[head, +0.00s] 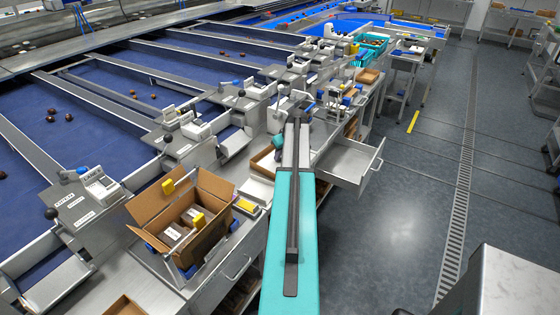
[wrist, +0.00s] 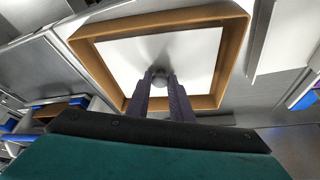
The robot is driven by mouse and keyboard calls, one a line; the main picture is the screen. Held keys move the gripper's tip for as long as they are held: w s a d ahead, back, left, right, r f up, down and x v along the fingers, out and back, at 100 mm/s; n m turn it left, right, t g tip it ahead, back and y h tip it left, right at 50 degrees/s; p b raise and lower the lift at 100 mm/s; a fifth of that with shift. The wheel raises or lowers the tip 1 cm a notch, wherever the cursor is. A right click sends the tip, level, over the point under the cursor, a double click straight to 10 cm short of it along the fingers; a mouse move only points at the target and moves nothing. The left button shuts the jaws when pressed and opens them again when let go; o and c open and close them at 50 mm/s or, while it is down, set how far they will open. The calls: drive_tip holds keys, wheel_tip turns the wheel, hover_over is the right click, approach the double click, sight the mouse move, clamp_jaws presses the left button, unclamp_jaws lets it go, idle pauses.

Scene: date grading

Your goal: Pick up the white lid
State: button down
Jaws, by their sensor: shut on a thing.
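The white lid (wrist: 125,58) shows in the wrist view as a flat white panel with a grey round knob (wrist: 160,82) near its middle. It lies inside a square brown frame, like the walls of a shallow box (wrist: 238,48). My gripper (wrist: 160,76) has its two dark fingers closed on the knob from both sides. Whether the lid is raised off what is under it, I cannot tell. In the head view my teal arm reaches over the bench and covers the gripper; I cannot make out the lid there.
In the head view an open cardboard carton (head: 212,185) with packs inside stands left of my arm. An open drawer (head: 350,161) juts out to the right. Blue sorting belts (head: 60,120) with a few dates lie at left. The floor (head: 405,220) at right is clear.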

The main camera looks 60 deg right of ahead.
drive_tip(key=shift+r, duration=0.1)
wheel_tip(320, 180, up, 10)
drive_tip(key=b, duration=0.3)
drive_tip(key=shift+b, duration=0.35)
idle(0.7)
drive_tip(key=shift+r+p, duration=0.95)
drive_tip(key=shift+r, duration=0.95)
drive_tip(key=shift+s, duration=0.1)
